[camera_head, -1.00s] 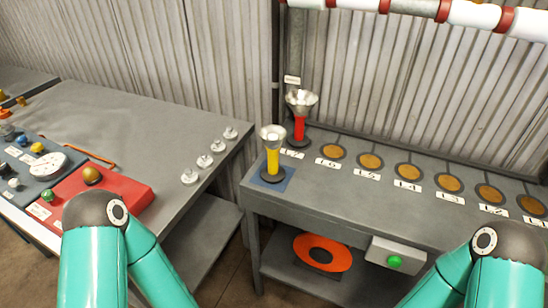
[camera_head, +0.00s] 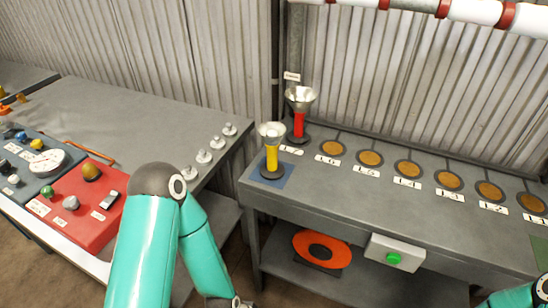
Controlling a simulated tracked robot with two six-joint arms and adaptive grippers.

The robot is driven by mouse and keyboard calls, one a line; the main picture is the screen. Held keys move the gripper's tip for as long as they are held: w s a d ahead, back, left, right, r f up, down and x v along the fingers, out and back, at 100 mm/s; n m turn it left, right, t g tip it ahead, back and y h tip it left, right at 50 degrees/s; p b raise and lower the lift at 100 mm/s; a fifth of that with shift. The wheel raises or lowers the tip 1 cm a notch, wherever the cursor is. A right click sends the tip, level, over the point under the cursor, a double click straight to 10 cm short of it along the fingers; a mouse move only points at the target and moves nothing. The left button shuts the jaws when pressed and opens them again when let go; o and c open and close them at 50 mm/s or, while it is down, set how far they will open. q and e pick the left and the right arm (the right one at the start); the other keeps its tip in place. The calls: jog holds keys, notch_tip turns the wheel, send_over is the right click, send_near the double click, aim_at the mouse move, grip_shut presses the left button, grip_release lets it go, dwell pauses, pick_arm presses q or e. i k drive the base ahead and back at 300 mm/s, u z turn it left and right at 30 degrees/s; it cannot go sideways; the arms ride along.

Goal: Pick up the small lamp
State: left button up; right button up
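Two lamp-like things with flared silver heads stand upright at the left end of the grey bench. The yellow one (camera_head: 271,158) stands on a blue square (camera_head: 286,180) at the near corner. The red one (camera_head: 299,124) stands behind it by the wall. I cannot tell for sure which is the small lamp; they look similar in size. My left arm crosses the lower middle, its far end cut off by the bottom edge. My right arm shows only at the lower right corner. Neither gripper's fingers show, and nothing touches either lamp.
The grey bench (camera_head: 330,205) carries a row of round brown discs with number labels. A white box with a green button (camera_head: 393,258) is on its front. An orange ring (camera_head: 322,249) lies below. The left table (camera_head: 150,120) holds a red panel (camera_head: 85,225) and several small silver pieces.

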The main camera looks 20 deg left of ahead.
aim_at(272, 132)
jog(key=u, duration=0.1)
jog(key=k, duration=0.95)
jog(key=u, duration=0.4)
jog(key=i, duration=1)
jog(key=z, duration=0.05)
